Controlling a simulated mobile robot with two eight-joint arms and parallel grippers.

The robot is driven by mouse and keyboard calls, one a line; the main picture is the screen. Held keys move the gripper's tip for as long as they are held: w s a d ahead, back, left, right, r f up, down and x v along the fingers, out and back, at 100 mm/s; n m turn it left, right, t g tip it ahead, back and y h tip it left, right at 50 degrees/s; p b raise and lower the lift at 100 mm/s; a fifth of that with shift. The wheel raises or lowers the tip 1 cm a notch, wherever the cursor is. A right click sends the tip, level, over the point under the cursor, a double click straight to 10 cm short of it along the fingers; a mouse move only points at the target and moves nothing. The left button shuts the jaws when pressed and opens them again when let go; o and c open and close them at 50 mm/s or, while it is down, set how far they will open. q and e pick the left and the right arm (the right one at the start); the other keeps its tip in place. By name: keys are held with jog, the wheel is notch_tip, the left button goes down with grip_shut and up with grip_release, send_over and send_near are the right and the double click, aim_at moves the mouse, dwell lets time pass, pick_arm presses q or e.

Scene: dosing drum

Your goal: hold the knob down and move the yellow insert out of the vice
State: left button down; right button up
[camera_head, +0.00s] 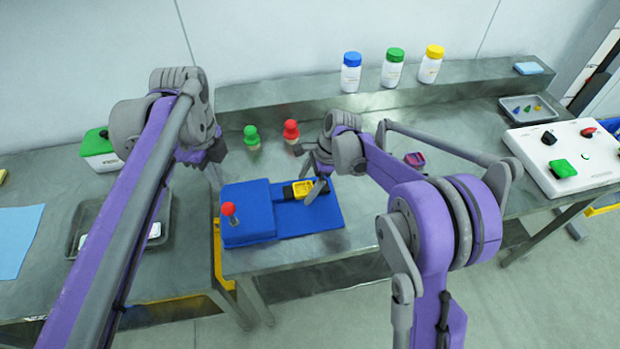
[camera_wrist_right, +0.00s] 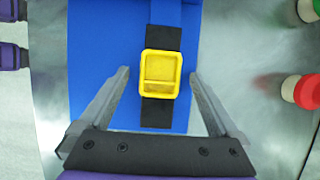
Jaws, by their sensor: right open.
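The blue vice (camera_head: 248,212) lies on the middle table, with a red knob (camera_head: 228,209) standing up on its left block. The yellow insert (camera_head: 303,189) sits between the vice's black jaws; in the right wrist view the yellow insert (camera_wrist_right: 161,57) has a black jaw above and below it. My right gripper (camera_head: 309,174) is open over the insert, its fingers (camera_wrist_right: 160,75) on either side with visible gaps. My left gripper (camera_head: 212,172) hangs behind the vice block, away from the knob; its opening is unclear.
A green peg (camera_head: 251,136) and a red peg (camera_head: 291,131) stand behind the vice. Several bottles stand on the rear ledge (camera_head: 300,93). A white control box (camera_head: 566,160) is at the right. A dark tray (camera_head: 165,213) lies at the left, partly hidden by my left arm.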

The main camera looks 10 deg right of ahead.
jog(key=c, duration=1.4)
jog(key=shift+c, duration=0.2)
dwell(0.7)
